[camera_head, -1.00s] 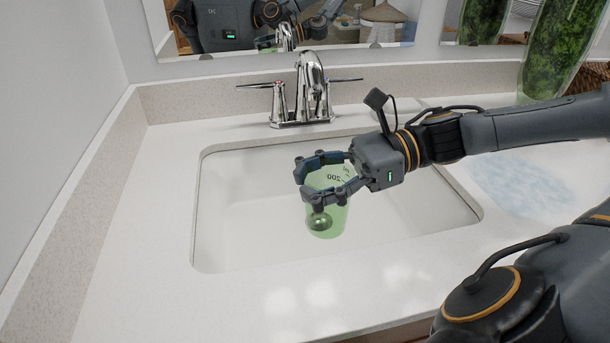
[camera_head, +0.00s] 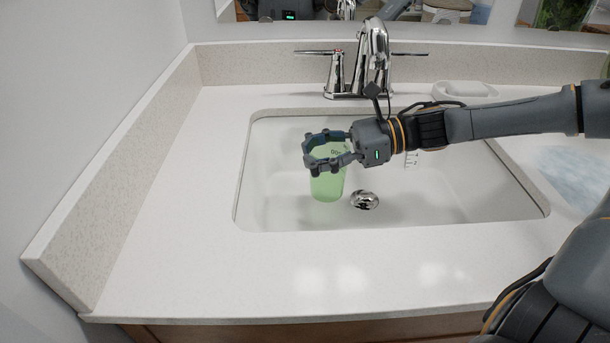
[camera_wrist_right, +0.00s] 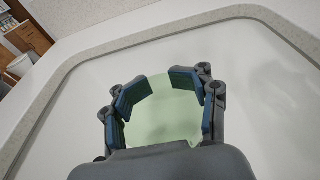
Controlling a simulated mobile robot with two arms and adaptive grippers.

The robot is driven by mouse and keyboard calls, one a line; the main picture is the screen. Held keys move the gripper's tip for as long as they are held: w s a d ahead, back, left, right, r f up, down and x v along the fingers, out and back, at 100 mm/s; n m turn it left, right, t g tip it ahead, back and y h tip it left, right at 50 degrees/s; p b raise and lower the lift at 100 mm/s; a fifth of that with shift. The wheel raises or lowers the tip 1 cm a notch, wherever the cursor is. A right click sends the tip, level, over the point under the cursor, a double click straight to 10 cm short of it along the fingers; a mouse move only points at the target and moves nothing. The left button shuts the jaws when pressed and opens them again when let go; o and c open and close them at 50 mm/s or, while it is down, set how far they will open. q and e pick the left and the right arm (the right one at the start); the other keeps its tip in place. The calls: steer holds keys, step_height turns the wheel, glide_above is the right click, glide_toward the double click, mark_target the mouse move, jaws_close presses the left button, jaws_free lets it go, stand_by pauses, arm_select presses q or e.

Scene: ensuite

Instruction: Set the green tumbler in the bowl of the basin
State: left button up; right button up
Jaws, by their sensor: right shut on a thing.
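The green tumbler (camera_head: 327,186) is translucent and looks upright, over the left half of the white basin (camera_head: 460,195). My right gripper (camera_head: 311,154) is shut on it, with fingers curled around its upper part. In the right wrist view the fingers (camera_wrist_right: 163,88) wrap the pale green tumbler (camera_wrist_right: 160,118) from both sides, with white basin around it. I cannot tell whether its base touches the basin floor. My left gripper is not in view.
A chrome drain (camera_head: 365,201) lies right of the tumbler. A chrome faucet (camera_head: 373,62) stands behind the basin, with a white dish (camera_head: 465,90) to its right. Small dark marks show just right of my gripper; their object is unclear. The front counter (camera_head: 300,265) is clear.

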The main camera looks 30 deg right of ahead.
steer(key=f, duration=0.2)
steer(key=w+f+b, duration=0.1)
steer(key=f, duration=0.1)
steer(key=shift+w+f+b, duration=0.2)
steer(key=shift+f+b, duration=0.1)
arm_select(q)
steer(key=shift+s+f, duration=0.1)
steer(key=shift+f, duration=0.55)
arm_select(e)
steer(key=o, duration=1.5)
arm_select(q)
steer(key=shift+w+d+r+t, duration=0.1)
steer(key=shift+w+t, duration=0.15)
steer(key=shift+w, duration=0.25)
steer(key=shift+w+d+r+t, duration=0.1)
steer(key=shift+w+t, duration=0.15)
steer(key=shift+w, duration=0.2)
